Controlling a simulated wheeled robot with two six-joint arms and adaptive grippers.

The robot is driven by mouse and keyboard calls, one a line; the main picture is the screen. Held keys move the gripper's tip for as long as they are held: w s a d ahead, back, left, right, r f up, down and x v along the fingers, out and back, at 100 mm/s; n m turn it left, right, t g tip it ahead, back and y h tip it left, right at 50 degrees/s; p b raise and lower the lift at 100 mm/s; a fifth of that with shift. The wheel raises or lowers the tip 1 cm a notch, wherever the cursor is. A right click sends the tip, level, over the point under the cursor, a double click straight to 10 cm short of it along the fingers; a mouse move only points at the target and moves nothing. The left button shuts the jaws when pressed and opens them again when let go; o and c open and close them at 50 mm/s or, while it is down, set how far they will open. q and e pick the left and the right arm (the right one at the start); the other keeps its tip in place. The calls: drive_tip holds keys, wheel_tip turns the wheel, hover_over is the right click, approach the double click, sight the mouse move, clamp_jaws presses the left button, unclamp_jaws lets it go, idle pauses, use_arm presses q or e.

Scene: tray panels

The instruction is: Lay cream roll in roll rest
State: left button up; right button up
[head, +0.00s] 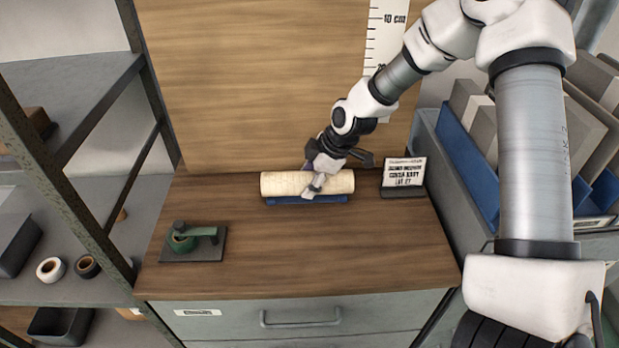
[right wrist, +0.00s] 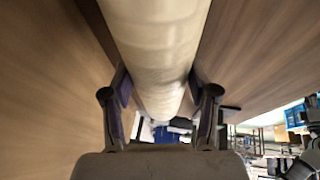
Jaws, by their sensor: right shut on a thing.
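The cream roll (head: 285,184) lies level at the back of the wooden counter, directly over the blue roll rest (head: 290,200). I cannot tell whether the roll bears on the rest or is held just above it. My right gripper (head: 317,184) comes down from above and is shut on the roll near its middle. In the right wrist view the roll (right wrist: 158,40) runs between the two fingers (right wrist: 160,105). The rest is mostly hidden under the roll. My left gripper is not in view.
A small sign (head: 403,172) in a dark stand is right of the roll. A green tape dispenser (head: 190,240) sits on a dark plate at the counter's front left. A wooden back panel (head: 250,80) rises behind. Shelves stand left, a blue bin (head: 462,150) right. The counter's front middle is clear.

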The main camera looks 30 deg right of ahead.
drive_tip(key=shift+w+f, duration=0.2)
drive_tip(key=shift+w, duration=0.2)
drive_tip(key=shift+s, duration=0.2)
drive_tip(key=shift+w+f, duration=0.1)
drive_tip(key=shift+s+a+f+b, duration=0.15)
drive_tip(key=shift+s+f+b, duration=0.25)
drive_tip(key=shift+f+b, duration=0.2)
clamp_jaws()
drive_tip(key=o, duration=1.6)
unclamp_jaws()
drive_tip(key=shift+c, duration=0.2)
drive_tip(key=shift+o, duration=0.3)
drive_tip(key=shift+w, duration=0.3)
drive_tip(key=shift+r, duration=0.15)
